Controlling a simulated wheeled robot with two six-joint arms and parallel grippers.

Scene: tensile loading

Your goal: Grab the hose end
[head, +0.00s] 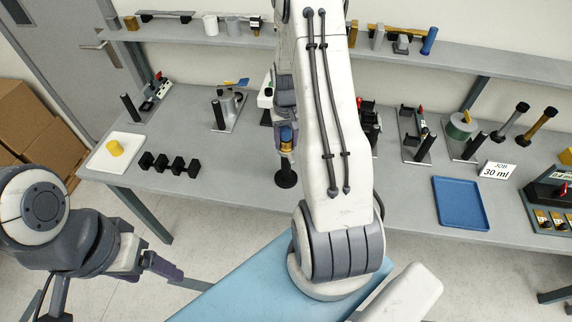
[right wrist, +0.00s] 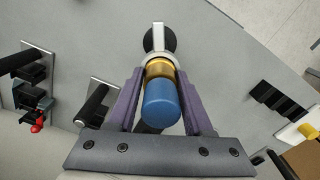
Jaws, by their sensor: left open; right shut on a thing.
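A blue cylinder with a brass collar, which I take to be the hose end (right wrist: 161,100), sits between the purple fingers of my right gripper (right wrist: 157,88). In the head view the hose end (head: 286,134) shows small, with my right gripper (head: 286,145) around it. That gripper is shut on it. A pale ring of a stand (right wrist: 157,57) is at the collar, and the stand's black round base (head: 286,179) rests on the bench. I cannot tell whether the ring still bears the piece. No hose is visible. My left gripper (head: 163,267) is open and empty, low at the left, away from the bench.
The grey bench (head: 230,180) carries a white pad with a yellow cylinder (head: 115,148), several black blocks (head: 170,163), metal stands with black handles, a blue tray (head: 461,203) and a "JOB 30 ml" card (head: 497,170). My right arm hides the bench's middle.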

